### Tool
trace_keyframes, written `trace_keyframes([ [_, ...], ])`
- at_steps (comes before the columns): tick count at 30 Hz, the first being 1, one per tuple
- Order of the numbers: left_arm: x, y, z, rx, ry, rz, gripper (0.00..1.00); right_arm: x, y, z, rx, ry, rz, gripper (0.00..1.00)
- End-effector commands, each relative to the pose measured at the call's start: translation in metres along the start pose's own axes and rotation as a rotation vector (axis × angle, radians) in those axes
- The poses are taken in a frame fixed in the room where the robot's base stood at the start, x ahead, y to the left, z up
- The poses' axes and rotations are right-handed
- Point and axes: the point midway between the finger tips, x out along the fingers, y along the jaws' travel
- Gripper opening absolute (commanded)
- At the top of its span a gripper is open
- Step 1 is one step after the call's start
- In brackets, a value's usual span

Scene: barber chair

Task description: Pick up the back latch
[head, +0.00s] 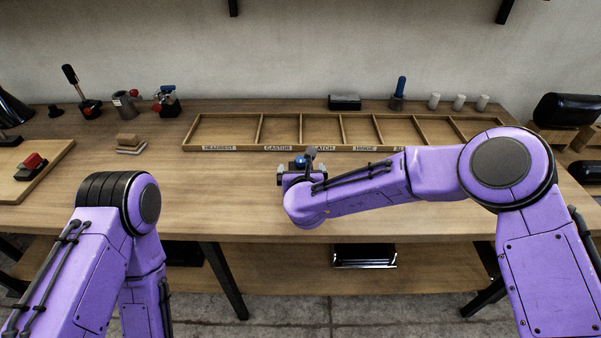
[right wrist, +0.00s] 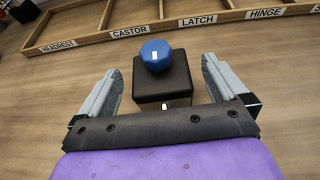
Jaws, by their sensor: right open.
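What looks like the back latch, a dark block with a blue knob (right wrist: 155,54), stands on the wooden workbench in front of the tray in the right wrist view. In the head view its blue knob (head: 300,161) shows just past my right wrist, and the rest is mostly hidden by my arm. My right gripper (right wrist: 163,68) is open, with one finger on each side of the block and a gap to both. In the head view the right gripper (head: 296,174) is partly covered by its own wrist. My left arm shows, but its gripper does not.
A wooden tray with labelled compartments (head: 232,147) lies behind the block; the compartments look empty. Small tools, wooden blocks (head: 130,143) and a board with a red-topped part (head: 32,163) are on the left. White cylinders (head: 459,102) stand at the back right.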

Motion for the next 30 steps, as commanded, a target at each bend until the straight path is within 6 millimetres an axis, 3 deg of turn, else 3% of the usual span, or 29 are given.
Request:
trace_keyframes([
  [8,-0.001,0.000,0.000,0.000,0.000,0.000,1.00,0.006,0.001,-0.001,-0.002,0.001,0.002,1.00],
  [15,-0.001,0.000,0.000,0.000,0.000,0.000,1.00,0.006,0.001,0.000,-0.001,-0.002,0.002,0.22],
  [23,-0.001,0.000,0.000,0.000,0.000,0.000,1.00,0.005,0.001,0.002,-0.001,-0.002,0.001,0.19],
  [30,0.006,0.000,0.003,0.000,0.000,0.000,1.00,-0.008,0.001,0.031,0.001,-0.005,0.002,0.19],
])
